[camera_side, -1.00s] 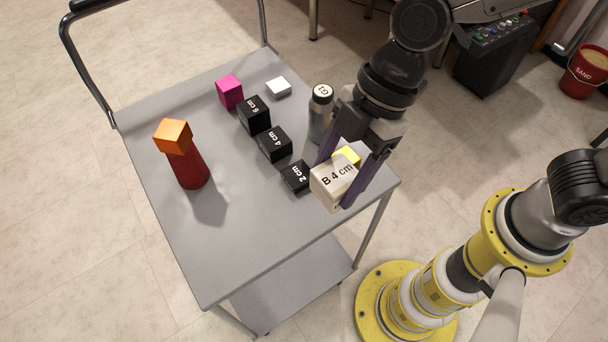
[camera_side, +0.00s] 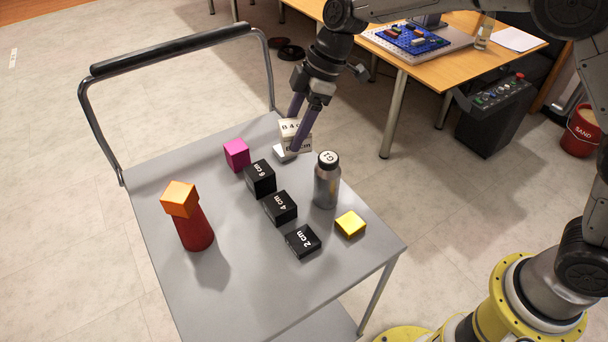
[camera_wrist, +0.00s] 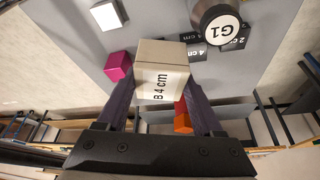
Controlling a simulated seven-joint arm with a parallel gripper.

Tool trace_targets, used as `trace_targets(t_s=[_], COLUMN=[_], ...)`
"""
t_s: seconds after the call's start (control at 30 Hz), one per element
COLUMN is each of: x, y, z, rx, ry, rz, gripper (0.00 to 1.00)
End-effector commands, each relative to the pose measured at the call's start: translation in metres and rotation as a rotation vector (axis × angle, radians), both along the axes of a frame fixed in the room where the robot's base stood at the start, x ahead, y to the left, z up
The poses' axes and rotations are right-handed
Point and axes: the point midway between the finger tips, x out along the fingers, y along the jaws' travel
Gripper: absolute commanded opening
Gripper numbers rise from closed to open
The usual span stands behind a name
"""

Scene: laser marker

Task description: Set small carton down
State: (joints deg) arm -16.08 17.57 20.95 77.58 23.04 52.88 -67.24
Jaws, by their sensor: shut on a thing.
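The small carton (camera_side: 297,140), a pale box marked "B 4 cm", is in my gripper (camera_side: 295,128) at the far end of the grey cart top. My gripper is shut on it, with one purple finger on each side. In the wrist view the carton (camera_wrist: 162,75) sits between the fingers, label facing the camera, and appears to be above the cart top. In the side view it partly covers a small white block (camera_side: 281,154); the wrist view shows that block (camera_wrist: 107,15) apart from it. The gap under the carton is hard to judge.
A magenta cube (camera_side: 237,154), black blocks marked 6 cm (camera_side: 260,179), 4 cm (camera_side: 280,208) and 2 cm (camera_side: 303,241), a grey bottle (camera_side: 327,182) and a yellow block (camera_side: 350,224) stand nearby. An orange cube (camera_side: 180,198) tops a red cone (camera_side: 195,230). The near cart top (camera_side: 230,300) is clear.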

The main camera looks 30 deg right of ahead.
Motion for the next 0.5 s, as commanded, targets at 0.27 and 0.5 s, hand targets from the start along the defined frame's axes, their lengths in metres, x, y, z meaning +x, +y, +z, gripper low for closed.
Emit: trace_targets(t_s=[0.27, 0.5], x=[0.014, 0.014], y=[-0.03, -0.03], z=[-0.028, -0.062], rx=[0.001, 0.0], ry=[0.002, 0.001], rz=[-0.064, -0.065], gripper=[0.1, 0.1])
